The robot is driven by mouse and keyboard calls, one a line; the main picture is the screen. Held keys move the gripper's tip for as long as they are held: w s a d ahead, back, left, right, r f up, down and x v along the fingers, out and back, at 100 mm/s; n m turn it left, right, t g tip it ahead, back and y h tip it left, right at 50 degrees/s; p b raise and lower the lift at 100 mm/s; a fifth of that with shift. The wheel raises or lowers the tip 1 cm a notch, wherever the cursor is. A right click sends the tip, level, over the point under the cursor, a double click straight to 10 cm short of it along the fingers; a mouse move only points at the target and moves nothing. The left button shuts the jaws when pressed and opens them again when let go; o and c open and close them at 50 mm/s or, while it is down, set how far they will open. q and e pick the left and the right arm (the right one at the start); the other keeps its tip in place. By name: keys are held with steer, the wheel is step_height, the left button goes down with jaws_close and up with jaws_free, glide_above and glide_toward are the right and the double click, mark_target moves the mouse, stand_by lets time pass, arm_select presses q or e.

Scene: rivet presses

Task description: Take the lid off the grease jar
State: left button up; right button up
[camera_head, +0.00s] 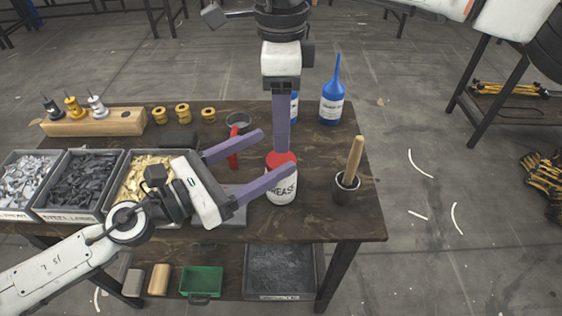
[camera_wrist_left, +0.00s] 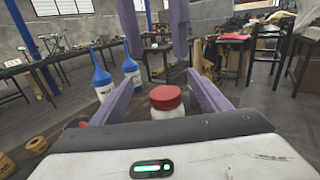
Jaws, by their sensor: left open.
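The grease jar (camera_head: 284,190) is white with a red lid (camera_head: 280,158) and stands upright on the dark workbench. The lid is on the jar. My left gripper (camera_head: 278,147) is open, its purple fingers spread at the jar; the near finger crosses in front of it and hides part of the jar. In the left wrist view the red lid (camera_wrist_left: 165,97) shows between the left fingers. My right gripper (camera_wrist_left: 160,50) hangs fingers down above the lid, with a gap between its fingers and nothing seen in it. In the head view its fingers overlap into one.
Blue bottles (camera_head: 332,100) stand behind the jar. Bins of parts (camera_head: 84,180) and a wooden block (camera_head: 93,124) fill the left side. The front right bench corner is clear.

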steer(key=shift+s+r, duration=0.2)
steer(key=shift+s, duration=0.05)
arm_select(q)
steer(key=f, duration=0.7)
steer(key=shift+s+f, duration=0.35)
arm_select(e)
steer(key=shift+s, duration=0.1)
arm_select(q)
steer(key=x, duration=0.7)
steer(key=shift+w+d, duration=0.15)
steer(key=shift+w, duration=0.1)
